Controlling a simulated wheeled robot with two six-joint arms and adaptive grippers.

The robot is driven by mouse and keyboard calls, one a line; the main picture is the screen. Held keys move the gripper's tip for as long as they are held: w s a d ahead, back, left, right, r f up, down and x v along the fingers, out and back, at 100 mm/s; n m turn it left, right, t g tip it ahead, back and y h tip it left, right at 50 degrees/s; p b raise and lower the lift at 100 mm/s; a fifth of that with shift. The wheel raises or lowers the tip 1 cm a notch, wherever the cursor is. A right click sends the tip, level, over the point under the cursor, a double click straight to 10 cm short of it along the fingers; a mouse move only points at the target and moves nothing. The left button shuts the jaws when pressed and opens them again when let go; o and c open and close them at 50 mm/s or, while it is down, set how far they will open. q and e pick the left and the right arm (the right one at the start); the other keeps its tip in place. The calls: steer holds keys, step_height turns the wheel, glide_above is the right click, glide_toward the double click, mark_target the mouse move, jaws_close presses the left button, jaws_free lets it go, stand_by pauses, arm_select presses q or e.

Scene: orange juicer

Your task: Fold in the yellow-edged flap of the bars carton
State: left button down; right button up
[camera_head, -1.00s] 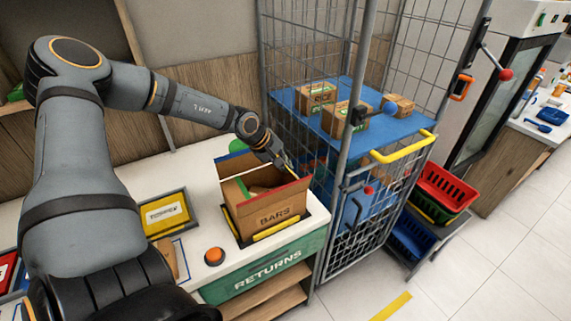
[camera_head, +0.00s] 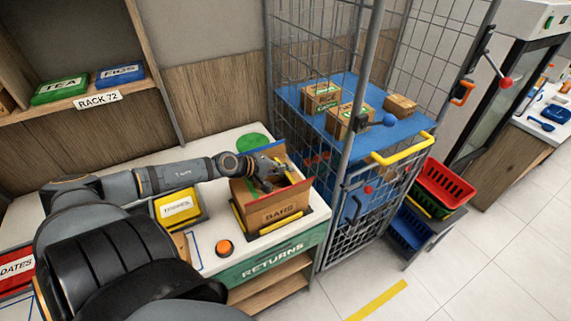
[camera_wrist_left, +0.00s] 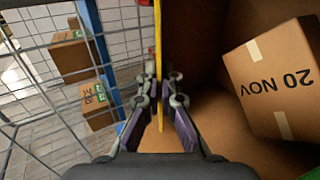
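The open brown bars carton (camera_head: 277,211) stands on the counter, its printed front facing me. A red edge (camera_head: 288,190) shows along its front and a blue edge at its back. The yellow-edged flap (camera_head: 293,178) is at its right side; in the left wrist view its yellow edge (camera_wrist_left: 157,35) stands upright, almost edge-on. My right gripper is out of view.
A smaller box marked 20 NOV (camera_wrist_left: 272,82) lies inside the carton. A wire cage trolley (camera_head: 345,190) with boxes on its blue shelf stands close on the right.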

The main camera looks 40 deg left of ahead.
arm_select(q)
steer(key=c, duration=1.6)
jaws_free()
